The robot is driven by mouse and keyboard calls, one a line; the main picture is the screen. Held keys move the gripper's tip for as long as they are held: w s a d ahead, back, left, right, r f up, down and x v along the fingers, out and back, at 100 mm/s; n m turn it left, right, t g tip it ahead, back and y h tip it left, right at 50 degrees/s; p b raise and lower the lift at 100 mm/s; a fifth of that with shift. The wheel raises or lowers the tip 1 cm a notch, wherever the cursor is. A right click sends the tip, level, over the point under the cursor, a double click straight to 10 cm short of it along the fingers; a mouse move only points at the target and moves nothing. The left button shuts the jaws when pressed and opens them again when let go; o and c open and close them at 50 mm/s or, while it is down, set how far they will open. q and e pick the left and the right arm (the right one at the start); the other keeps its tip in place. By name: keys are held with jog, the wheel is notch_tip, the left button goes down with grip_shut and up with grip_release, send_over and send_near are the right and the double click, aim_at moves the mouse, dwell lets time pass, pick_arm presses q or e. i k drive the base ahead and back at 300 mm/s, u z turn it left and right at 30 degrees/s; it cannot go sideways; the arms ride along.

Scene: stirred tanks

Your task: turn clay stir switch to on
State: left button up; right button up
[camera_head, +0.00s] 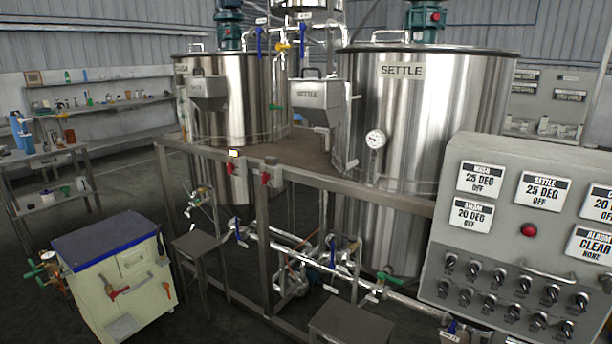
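The grey control panel (440,232) stands at the right, tilted toward me and cut off by the right edge. Two rows of black rotary switches (492,300) run along its lower face. Their small labels are too small to read, so I cannot tell which one is the clay stir switch or how it is set. Above them are displays, including a SETTLE display (543,190) reading 25 DEG OFF and a STEAM display (472,214) reading 20 DEG OFF. Neither of my grippers shows in the head view.
A large steel tank (440,110) marked SETTLE stands behind the panel, with another tank (225,120) to its left. A metal rail frame (400,200) and pipes lie in front. A cream cabinet (120,280) with a blue top stands front left. Dark floor shows around it.

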aim_at(499, 275)
jog(key=z, duration=1.35)
